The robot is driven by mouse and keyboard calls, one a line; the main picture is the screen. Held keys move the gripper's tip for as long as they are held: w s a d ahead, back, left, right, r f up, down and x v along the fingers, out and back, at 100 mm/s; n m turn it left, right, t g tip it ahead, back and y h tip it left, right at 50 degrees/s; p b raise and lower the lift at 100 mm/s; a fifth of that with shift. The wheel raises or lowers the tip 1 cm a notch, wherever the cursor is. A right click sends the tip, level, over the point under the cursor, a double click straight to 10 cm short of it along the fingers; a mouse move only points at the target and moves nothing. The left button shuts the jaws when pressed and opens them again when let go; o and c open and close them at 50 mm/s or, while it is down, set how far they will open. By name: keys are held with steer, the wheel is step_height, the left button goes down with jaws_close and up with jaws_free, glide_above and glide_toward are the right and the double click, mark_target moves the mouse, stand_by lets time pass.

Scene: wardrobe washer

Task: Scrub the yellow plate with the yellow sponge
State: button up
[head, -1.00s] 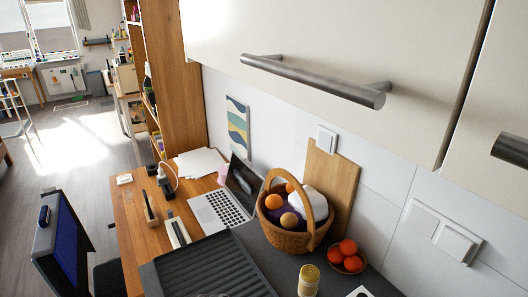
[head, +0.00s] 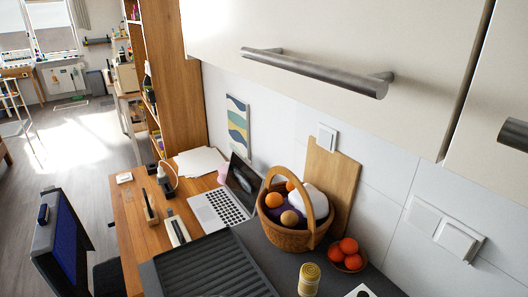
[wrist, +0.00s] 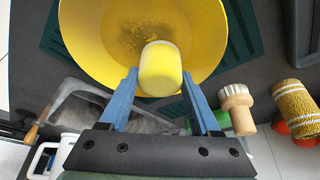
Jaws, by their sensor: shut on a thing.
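In the wrist view, the yellow plate (wrist: 90,38) fills the upper middle, with a dark speckled stain on its inner surface. The yellow sponge (wrist: 160,68) is a small rounded block with a paler end. My gripper (wrist: 160,77), with blue fingers, is shut on the sponge and holds it over the near part of the plate. The sponge overlaps the plate in the picture; I cannot tell whether it touches the surface. The head view does not show the plate, sponge or gripper.
A wooden brush (wrist: 238,110) and a yellow striped container (wrist: 294,102) stand right of the plate. A ribbed dark tray (head: 215,270), a basket (head: 290,238) and a bowl of orange fruit (head: 348,255) are on the counter. A white mug (wrist: 45,155) is at lower left.

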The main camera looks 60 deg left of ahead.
steer(key=s+p, duration=0.1)
steer(key=s, duration=0.4)
steer(key=shift+s+a, duration=0.15)
steer(key=shift+s, duration=0.2)
steer(key=w, duration=0.5)
steer(key=shift+w+d, duration=0.2)
steer(key=shift+w, duration=0.2)
steer(key=s+p, duration=0.2)
steer(key=s, duration=0.3)
steer(key=shift+s+a, duration=0.15)
steer(key=shift+s, duration=0.25)
steer(key=shift+w, duration=0.1)
